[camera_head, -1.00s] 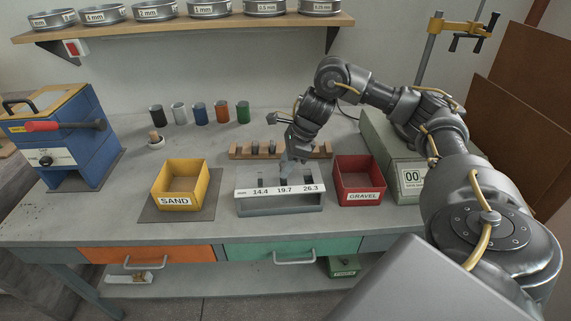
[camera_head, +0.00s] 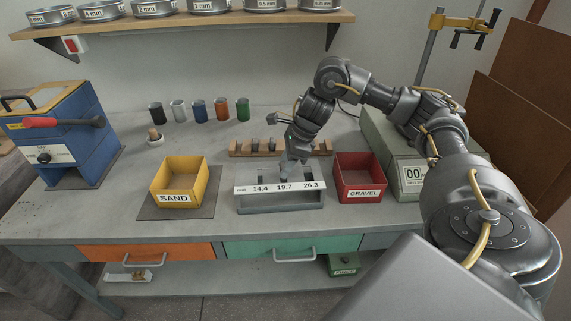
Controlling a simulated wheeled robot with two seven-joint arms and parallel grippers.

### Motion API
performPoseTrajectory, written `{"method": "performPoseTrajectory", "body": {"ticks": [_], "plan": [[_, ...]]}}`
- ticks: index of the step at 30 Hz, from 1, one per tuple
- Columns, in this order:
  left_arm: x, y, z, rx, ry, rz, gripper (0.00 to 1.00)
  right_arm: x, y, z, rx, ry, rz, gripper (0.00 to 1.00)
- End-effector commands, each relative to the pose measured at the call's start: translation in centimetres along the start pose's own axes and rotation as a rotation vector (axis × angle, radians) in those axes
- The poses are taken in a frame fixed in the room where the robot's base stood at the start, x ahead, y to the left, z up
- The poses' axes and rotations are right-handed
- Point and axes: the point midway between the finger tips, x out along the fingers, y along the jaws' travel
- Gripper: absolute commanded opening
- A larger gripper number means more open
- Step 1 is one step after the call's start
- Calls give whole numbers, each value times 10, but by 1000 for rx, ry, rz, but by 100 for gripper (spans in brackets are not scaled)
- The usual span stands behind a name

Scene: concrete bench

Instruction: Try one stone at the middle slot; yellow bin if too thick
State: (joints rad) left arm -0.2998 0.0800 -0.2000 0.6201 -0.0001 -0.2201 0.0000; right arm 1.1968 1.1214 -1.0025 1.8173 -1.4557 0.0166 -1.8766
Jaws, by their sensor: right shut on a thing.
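The slot gauge (camera_head: 280,208) is a grey stand with a white front strip marked 14.4, 19.7 and 26.3 mm; 19.7 marks the middle slot. My right gripper (camera_head: 285,171) points down just above and behind the middle of the gauge. It is shut on a stone, which is too small and covered to make out clearly. I cannot tell whether the stone touches the slot. The yellow bin (camera_head: 163,187), labelled SAND, is left of the gauge. The red bin (camera_head: 359,187), labelled GRAVEL, is to its right. My left gripper is not in view.
A wooden rack (camera_head: 240,153) with several dark stones stands behind the gauge, close to my right gripper. A blue machine (camera_head: 67,140) is at the far left and a green scale (camera_head: 410,180) at the right. Several coloured cups (camera_head: 200,112) stand at the back.

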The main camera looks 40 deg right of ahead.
Motion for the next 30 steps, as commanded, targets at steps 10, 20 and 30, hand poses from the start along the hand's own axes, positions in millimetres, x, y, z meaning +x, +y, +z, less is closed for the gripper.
{"method": "performPoseTrajectory", "body": {"ticks": [10, 20, 30], "plan": [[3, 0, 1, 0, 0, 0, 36, 4, 0, -2, 0, 0, 0, 9], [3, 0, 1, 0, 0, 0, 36, 4, 0, -2, 0, 0, 0, 9], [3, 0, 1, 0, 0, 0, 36, 4, 0, -2, 0, 0, 0, 40]]}}
